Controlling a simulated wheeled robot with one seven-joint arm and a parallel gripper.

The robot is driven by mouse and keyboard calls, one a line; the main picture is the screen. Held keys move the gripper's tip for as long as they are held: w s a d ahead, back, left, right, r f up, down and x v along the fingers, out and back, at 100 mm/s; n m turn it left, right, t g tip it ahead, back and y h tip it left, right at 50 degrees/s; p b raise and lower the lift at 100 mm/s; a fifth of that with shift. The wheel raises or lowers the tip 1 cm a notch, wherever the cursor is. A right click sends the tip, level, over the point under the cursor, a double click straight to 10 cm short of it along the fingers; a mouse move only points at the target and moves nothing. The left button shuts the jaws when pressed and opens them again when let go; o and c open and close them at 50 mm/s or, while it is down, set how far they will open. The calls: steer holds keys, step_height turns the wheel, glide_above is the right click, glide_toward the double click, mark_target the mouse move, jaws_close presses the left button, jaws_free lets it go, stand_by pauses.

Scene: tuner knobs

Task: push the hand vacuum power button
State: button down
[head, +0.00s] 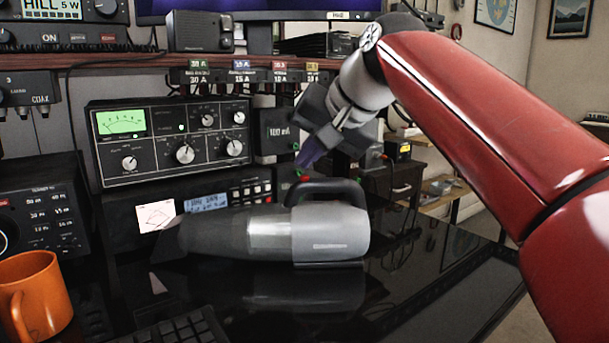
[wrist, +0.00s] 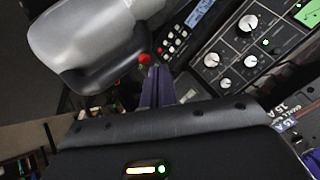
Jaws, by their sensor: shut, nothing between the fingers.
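The hand vacuum (head: 330,232) lies on its side along the black desk, its dark nozzle to the left and its grey body to the right. Its black handle (head: 325,186) arches over the top. In the wrist view, the vacuum (wrist: 90,35) fills the upper left, and a small red button-like spot (wrist: 143,59) shows at the edge of its handle. My gripper (head: 302,164) is shut and empty, its purple fingers pointing down just above the front end of the handle. In the wrist view, my fingertips (wrist: 156,70) appear close beside the red spot; contact cannot be told.
A radio tuner (head: 170,140) with knobs and a green meter stands behind the vacuum. A lower unit with a blue display (head: 208,202) sits under it. An orange mug (head: 36,295) and a keyboard (head: 170,328) are at the front left. The desk right of the vacuum is clear.

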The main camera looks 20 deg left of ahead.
steer(key=shift+f, duration=0.4)
steer(key=shift+f+b, duration=0.15)
steer(key=shift+b, duration=0.2)
steer(key=shift+r+p, duration=0.65)
steer(key=shift+p, duration=0.1)
step_height(320, 180, up, 6)
steer(key=p, duration=0.6)
